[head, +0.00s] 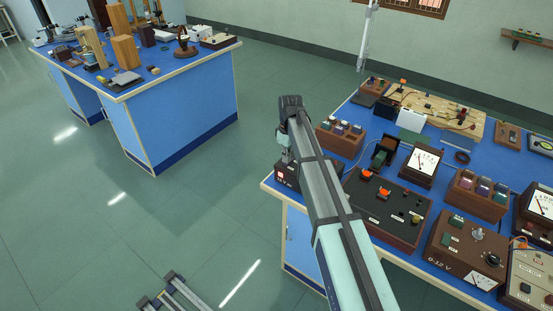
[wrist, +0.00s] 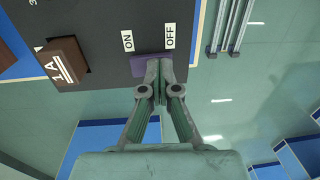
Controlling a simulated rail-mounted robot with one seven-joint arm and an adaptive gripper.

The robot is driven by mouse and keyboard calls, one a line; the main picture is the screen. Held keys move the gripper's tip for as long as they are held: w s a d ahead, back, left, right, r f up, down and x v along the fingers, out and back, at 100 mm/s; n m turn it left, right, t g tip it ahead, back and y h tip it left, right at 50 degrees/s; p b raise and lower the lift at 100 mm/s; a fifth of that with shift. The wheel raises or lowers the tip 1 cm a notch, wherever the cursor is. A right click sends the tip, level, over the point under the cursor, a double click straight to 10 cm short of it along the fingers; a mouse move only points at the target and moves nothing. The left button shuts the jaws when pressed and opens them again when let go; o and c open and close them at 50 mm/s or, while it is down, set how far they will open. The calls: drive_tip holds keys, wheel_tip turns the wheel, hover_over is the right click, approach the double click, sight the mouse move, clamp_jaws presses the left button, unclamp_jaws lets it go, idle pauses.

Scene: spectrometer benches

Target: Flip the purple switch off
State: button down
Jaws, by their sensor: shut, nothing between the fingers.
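The purple switch (wrist: 140,66) shows in the wrist view, set in a dark panel (wrist: 95,25) between a white ON label and a white OFF label. My gripper (wrist: 160,64) is shut and empty, its fingertips over the switch's OFF-side part and hiding it. They look touching or very near it. I cannot tell which way the switch is tipped. In the head view my gripper (head: 284,152) points down over a small dark box (head: 288,177) at the blue bench's left corner; the switch is hidden there.
In the wrist view a brown block (wrist: 62,62) marked 1 A stands left of the switch. In the head view a dark panel with orange knobs (head: 389,208), a wooden block with coloured tops (head: 341,136) and a meter (head: 421,163) are close by. Open floor lies left.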

drive_tip(key=shift+s+a+p, duration=0.2)
drive_tip(key=shift+a+p, duration=0.05)
drive_tip(key=shift+p, duration=0.05)
drive_tip(key=shift+w+d+f, duration=0.1)
drive_tip(key=shift+w, duration=0.05)
drive_tip(key=shift+w+d, duration=0.5)
drive_tip(key=shift+w, duration=0.2)
drive_tip(key=shift+r, duration=0.2)
wheel_tip(320, 180, up, 14)
drive_tip(key=w+d+b, duration=0.1)
drive_tip(key=shift+w, duration=0.3)
drive_tip(key=shift+f, duration=0.15)
